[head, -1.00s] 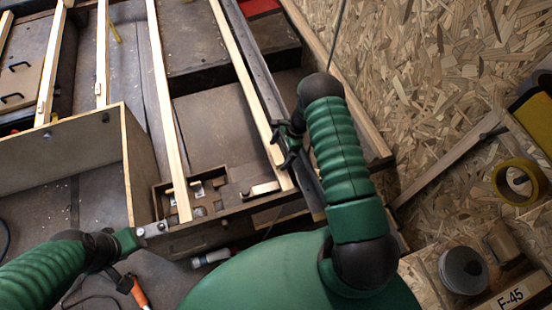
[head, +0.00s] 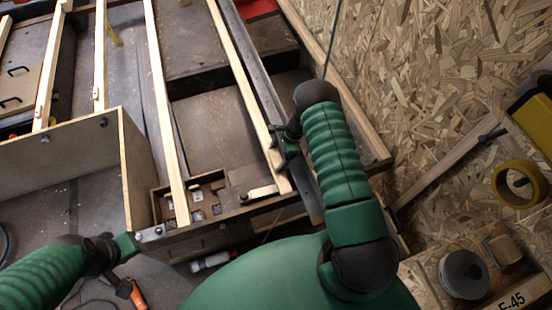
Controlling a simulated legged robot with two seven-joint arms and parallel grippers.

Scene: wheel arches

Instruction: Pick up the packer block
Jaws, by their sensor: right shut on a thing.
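My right gripper (head: 281,148) is shut at the long pale wooden strip on the right, beside the dark metal rail. A small pale piece, which I take as the packer block (head: 273,143), shows between its dark fingers; most of it is hidden by them. It is too small to tell whether it touches the strip. My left gripper (head: 138,237) is at the near left corner of the wooden tray (head: 232,209). Its fingers are too small and covered to tell whether they are open.
Several pale wooden strips (head: 166,110) run away from me across the bench. The tray holds small parts and a short wooden piece (head: 262,191). A wooden box (head: 60,160) stands at left. A roll of yellow tape (head: 500,184) and a round grey tin (head: 463,271) lie at right.

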